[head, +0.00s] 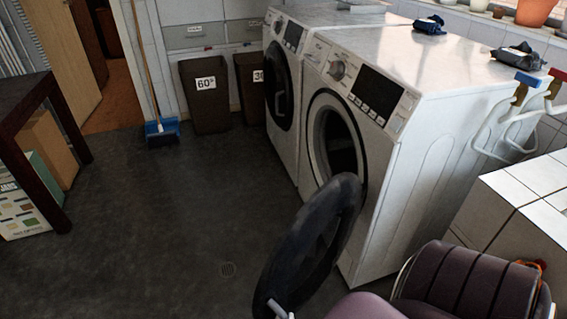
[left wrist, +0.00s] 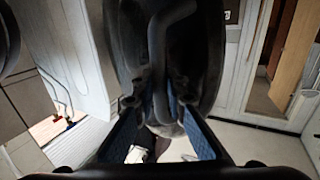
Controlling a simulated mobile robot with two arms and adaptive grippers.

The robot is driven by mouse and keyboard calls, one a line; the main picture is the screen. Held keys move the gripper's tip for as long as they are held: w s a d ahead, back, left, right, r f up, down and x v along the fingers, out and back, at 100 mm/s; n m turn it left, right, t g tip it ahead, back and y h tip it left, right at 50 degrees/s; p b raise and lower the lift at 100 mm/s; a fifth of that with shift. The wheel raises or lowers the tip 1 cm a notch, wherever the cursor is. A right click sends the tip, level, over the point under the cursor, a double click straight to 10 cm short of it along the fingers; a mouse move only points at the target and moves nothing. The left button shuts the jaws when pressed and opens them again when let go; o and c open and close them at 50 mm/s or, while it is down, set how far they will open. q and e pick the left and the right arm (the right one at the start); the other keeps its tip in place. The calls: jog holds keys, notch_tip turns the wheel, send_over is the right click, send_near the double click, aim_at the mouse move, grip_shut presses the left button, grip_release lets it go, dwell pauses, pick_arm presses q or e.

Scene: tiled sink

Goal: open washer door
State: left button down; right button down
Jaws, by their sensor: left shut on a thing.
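The front-loading washer (head: 400,160) stands at the right in the head view. Its round black door (head: 315,235) is swung well out from the opening, which shows as a dark hole with a light ring. In the left wrist view the dark door (left wrist: 207,50) fills the upper middle. My left gripper (left wrist: 160,103) is shut on the door, its blue-padded fingers on either side of a dark curved part of it. In the head view the contact at the door's lower edge is hard to make out. My right gripper is not in view.
A second white machine (head: 283,90) with a closed dark door stands beyond the washer. Two dark bins (head: 207,98) and a blue dustpan (head: 162,131) stand at the back wall. A dark table (head: 45,120) is at the left. The middle floor is clear.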

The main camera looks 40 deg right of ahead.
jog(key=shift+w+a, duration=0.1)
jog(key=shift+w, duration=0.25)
pick_arm(q)
jog(key=c, duration=2)
grip_release()
jog(key=shift+o, duration=0.2)
jog(key=v, duration=1.2)
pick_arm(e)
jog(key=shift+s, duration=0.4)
